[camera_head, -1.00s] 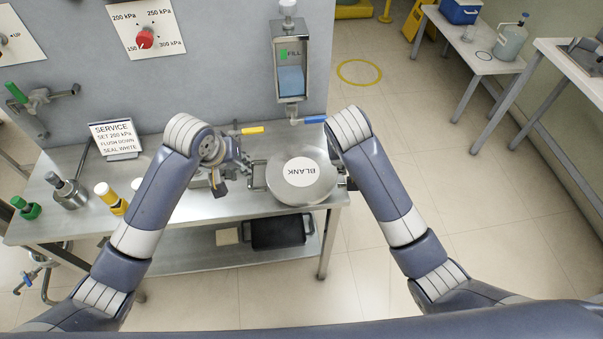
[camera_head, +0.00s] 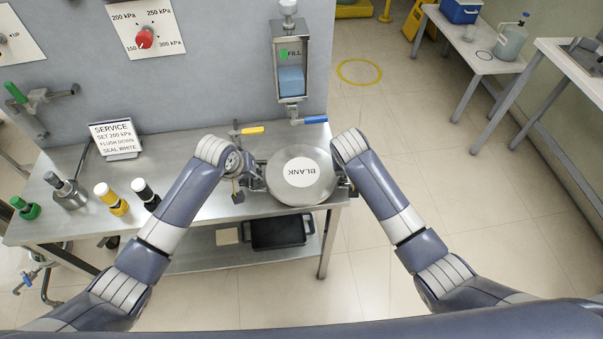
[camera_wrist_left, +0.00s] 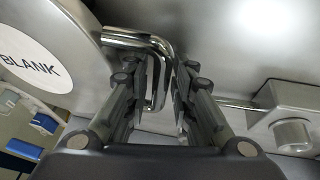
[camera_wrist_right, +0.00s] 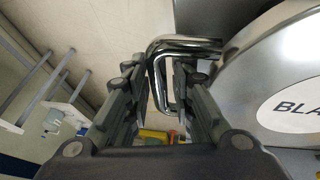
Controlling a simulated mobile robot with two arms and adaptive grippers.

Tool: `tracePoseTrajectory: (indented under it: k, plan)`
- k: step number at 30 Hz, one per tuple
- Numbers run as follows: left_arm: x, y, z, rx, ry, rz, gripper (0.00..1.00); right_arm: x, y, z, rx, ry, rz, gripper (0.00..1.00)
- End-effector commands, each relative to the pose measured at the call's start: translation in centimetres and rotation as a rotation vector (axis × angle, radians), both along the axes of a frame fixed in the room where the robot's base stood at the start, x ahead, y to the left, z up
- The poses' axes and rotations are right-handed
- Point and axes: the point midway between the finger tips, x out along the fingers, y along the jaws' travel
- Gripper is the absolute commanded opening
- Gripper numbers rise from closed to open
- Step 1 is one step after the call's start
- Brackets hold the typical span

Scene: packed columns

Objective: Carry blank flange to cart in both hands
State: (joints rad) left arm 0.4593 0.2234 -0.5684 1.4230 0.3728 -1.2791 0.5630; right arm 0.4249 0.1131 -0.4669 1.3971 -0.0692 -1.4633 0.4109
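The blank flange (camera_head: 318,194), a round metal disc with a white "BLANK" label, lies on the right end of the steel bench (camera_head: 215,208). It has a bent metal handle on each side. My left gripper (camera_head: 252,180) is at its left handle (camera_wrist_left: 160,68); the left wrist view shows the open fingers (camera_wrist_left: 160,95) on either side of the bar. My right gripper (camera_head: 345,184) is at the right handle (camera_wrist_right: 163,65), with its fingers (camera_wrist_right: 160,90) apart around the bar. I cannot tell which stand is the cart.
A blue-handled valve (camera_head: 313,120) and a yellow-handled one (camera_head: 251,130) are behind the flange. Grey tables (camera_head: 483,62) (camera_head: 581,82) stand at right; the floor (camera_head: 430,190) between is clear.

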Motion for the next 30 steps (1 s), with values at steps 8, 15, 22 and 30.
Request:
tracePoseTrajectory:
  k: [8, 15, 22, 30]
  plan:
    - [0.06, -0.05, -0.08, 0.000, -0.001, -0.001, 0.23, 0.04, -0.04, -0.10, 0.000, 0.000, 0.000, 0.22]
    - [0.05, -0.05, -0.07, 0.000, -0.001, 0.000, 0.00, 0.05, -0.04, -0.08, 0.000, 0.000, 0.000, 0.00]
    - [0.05, -0.04, -0.06, 0.000, 0.000, 0.000, 0.00, 0.05, -0.03, -0.06, 0.000, 0.000, 0.000, 0.00]
    - [0.33, -0.14, 0.64, -0.004, -0.009, -0.001, 0.00, 0.32, 0.01, 0.60, 0.000, -0.009, 0.001, 0.00]
